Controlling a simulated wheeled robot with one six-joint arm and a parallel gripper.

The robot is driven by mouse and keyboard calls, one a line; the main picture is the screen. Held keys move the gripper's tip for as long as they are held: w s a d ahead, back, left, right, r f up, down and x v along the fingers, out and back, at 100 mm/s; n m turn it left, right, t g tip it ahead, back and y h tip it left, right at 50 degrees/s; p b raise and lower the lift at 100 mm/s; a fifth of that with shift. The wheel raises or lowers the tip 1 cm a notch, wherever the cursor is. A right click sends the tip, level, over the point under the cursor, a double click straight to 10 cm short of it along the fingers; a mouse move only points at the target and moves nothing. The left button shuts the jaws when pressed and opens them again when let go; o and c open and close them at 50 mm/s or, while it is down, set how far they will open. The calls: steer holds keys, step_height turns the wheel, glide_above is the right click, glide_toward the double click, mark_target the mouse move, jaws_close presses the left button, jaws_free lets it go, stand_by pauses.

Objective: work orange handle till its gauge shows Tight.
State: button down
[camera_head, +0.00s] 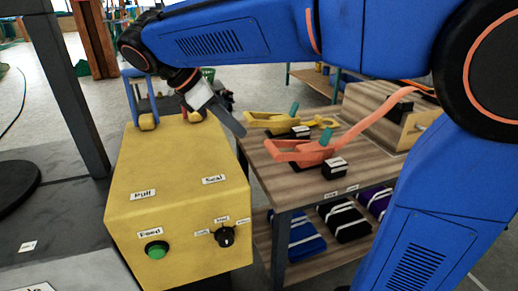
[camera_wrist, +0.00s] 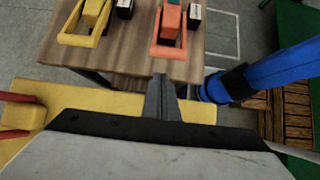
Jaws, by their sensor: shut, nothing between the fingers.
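An orange tool with a loop-shaped handle (camera_head: 300,151) lies on the wooden table. A long orange strip runs from it to the upper right, towards my arm. In the wrist view the orange handle (camera_wrist: 168,52) is ahead, near the table edge. A small black block with a white face (camera_head: 334,168) sits beside it; it may be the gauge, but I cannot read it. My gripper (camera_head: 232,121) is shut and empty, above the yellow machine's far right edge, left of the orange handle and apart from it. The shut fingers (camera_wrist: 162,97) point towards the table.
A similar yellow tool (camera_head: 272,121) lies behind the orange one. The yellow machine (camera_head: 170,185) has a green button (camera_head: 156,250), a black knob (camera_head: 225,236) and a blue handle (camera_head: 131,100). A wooden box (camera_head: 385,108) stands on the table. Folded bundles lie on its lower shelf.

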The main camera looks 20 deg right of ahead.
steer(key=x, duration=1)
stand_by(0.5)
